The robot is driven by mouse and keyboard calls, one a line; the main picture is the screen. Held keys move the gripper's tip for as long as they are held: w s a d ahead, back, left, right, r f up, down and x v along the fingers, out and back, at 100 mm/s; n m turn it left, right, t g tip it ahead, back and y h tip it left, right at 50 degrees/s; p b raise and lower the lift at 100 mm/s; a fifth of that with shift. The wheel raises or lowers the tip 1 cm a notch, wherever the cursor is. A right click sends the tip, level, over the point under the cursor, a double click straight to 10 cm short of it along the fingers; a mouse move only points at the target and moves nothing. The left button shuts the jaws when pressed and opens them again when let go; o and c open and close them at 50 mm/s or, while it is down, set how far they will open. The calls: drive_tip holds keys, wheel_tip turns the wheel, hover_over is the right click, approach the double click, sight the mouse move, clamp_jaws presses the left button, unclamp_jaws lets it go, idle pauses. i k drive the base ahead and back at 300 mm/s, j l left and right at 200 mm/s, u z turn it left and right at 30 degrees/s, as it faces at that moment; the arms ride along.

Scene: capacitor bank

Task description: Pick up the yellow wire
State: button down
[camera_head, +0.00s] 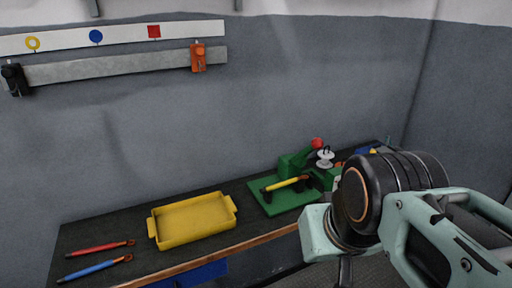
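A yellow rod-like piece with black ends (287,184) lies on a green board (290,203) on the bench, right of the yellow tray. It is the only yellow wire-like thing in view, but it is too small to tell surely whether it is the yellow wire. Its right end is close to a green fixture with a red knob (317,144). My mint and black arm fills the lower right and covers part of the bench. I cannot make out my gripper's fingertips in this view.
An empty-looking yellow tray (152,227) stands mid-bench. A red wire (98,248) and a blue wire (93,268) lie left of it. An orange clip (198,57) and a black clip (14,78) sit on a wall rail. A grey wall rises behind the bench.

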sight(263, 190)
drive_tip(key=i+l+u, duration=0.15)
drive_tip(key=i+l, duration=0.95)
drive_tip(key=l, duration=0.65)
drive_tip(key=k+j+z, duration=0.1)
drive_tip(key=j, duration=0.25)
drive_tip(key=j+u, duration=0.1)
drive_tip(key=j, duration=0.15)
